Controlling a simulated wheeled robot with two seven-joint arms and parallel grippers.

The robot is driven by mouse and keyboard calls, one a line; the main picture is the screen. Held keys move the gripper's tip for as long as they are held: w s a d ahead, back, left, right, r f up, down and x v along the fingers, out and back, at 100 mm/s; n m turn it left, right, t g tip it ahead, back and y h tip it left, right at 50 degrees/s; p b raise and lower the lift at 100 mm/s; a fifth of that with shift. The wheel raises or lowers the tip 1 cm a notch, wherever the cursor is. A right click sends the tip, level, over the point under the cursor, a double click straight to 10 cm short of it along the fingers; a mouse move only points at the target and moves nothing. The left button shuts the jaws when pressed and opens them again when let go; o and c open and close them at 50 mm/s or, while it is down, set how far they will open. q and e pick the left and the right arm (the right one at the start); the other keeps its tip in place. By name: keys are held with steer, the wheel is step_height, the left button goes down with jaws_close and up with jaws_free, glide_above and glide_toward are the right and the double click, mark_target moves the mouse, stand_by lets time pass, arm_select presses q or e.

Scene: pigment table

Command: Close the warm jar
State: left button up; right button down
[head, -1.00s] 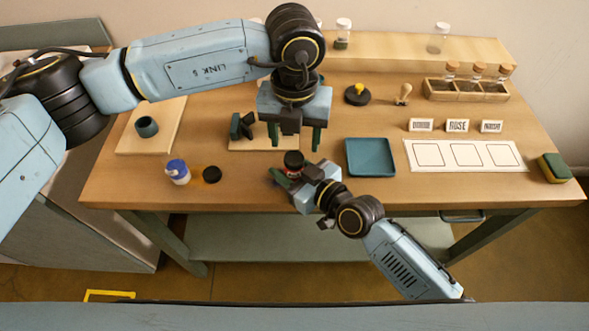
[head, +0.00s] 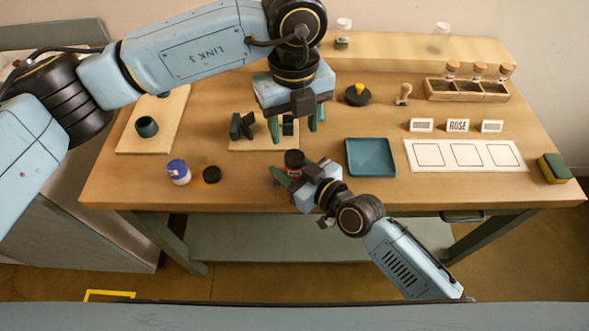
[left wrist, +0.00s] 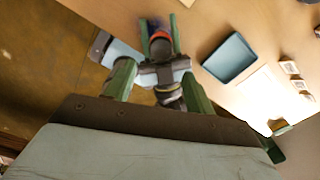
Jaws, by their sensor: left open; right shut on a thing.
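The warm jar (head: 292,168), small with some red on its side, is held upright by my right gripper (head: 287,177) over the table's front part. Its top (head: 294,157) looks round and dark in the head view; I cannot tell whether that is a seated lid. In the left wrist view the jar (left wrist: 160,36) shows red between my right gripper's green fingers. My left gripper (head: 295,127) is open and empty, above and behind the jar, with its fingers apart. A loose black disc, perhaps a lid (head: 211,174), lies on the table to the left.
A white jar with a blue top (head: 178,171) stands beside the black disc. Behind is a board with dark holders (head: 262,144). A teal tray (head: 370,157) lies to the right, close to my right gripper. The table front between the disc and my right gripper is clear.

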mark_target(294, 157)
arm_select(q)
step_height(294, 157, down, 8)
steer(key=shift+f, duration=0.1)
stand_by(0.4)
steer(key=c, duration=1)
steer(key=shift+m, duration=0.7)
steer(key=o, duration=1.2)
step_height(294, 157, up, 12)
steer(key=shift+r, duration=0.1)
